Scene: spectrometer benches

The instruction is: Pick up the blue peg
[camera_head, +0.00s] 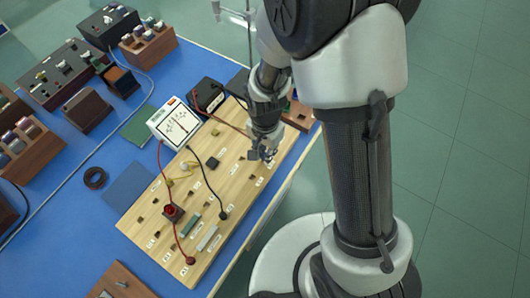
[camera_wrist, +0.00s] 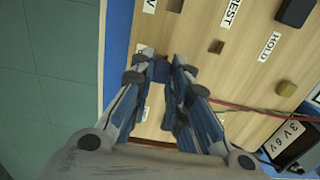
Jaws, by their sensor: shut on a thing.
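My gripper (camera_head: 263,153) is over the right edge of the wooden board (camera_head: 150,224). In the wrist view its two fingers (camera_wrist: 160,75) close on a small dark blue piece, the blue peg (camera_wrist: 160,70), held between the tips. The fingers hide most of the peg, and I cannot tell whether its lower end is in a hole or clear of the board. In the head view the peg is too small and covered to make out.
The board carries labels, square holes, a red-topped block (camera_head: 172,212), a black block (camera_head: 213,163) and red and black leads. A white meter (camera_head: 174,124) stands at its far left edge. Brown racks (camera_head: 148,45) fill the blue bench's left side. Floor lies right.

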